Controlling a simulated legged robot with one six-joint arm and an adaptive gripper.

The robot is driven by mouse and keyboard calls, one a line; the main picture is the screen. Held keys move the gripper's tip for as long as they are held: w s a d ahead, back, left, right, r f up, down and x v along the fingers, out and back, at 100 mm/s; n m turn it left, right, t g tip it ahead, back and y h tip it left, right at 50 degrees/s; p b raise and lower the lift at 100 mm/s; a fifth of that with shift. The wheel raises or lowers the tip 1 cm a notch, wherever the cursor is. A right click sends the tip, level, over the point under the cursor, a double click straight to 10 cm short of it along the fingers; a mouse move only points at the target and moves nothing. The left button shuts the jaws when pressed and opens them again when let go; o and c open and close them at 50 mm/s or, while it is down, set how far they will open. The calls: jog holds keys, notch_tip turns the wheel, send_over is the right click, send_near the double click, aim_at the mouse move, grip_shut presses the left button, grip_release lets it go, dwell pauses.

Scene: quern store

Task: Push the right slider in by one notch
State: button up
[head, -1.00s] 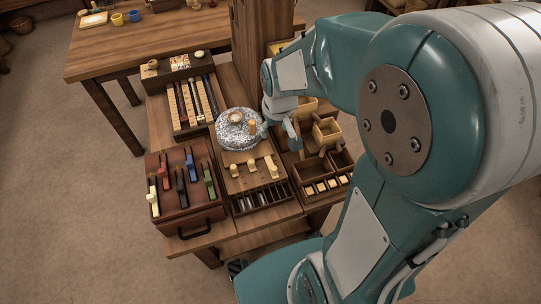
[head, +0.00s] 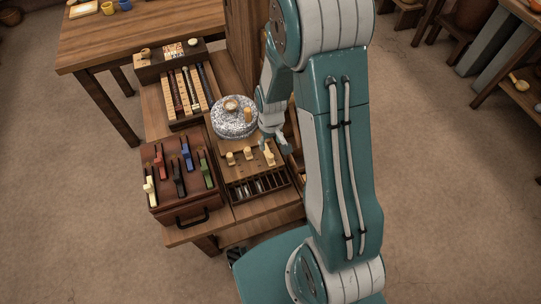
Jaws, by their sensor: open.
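Three pale wooden sliders stand in a row on a wooden board (head: 233,172) in front of the grey quern stone. They are the left slider (head: 231,158), the middle slider (head: 248,153) and the right slider (head: 269,157). The right slider looks the longest toward the front. My gripper (head: 274,143) is open, just behind and above the right slider. I cannot tell whether it touches the slider. Its fingers are small in this view, and nothing shows between them.
The round quern stone (head: 233,127) is left of my gripper. A red-brown box (head: 162,208) with several coloured levers stands at the left. A rack of long strips (head: 189,90) lies behind it.

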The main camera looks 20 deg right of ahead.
aim_at(271, 155)
notch_tip(271, 155, down, 8)
jog(key=shift+f, duration=0.25)
jog(key=shift+c, duration=0.3)
grip_shut()
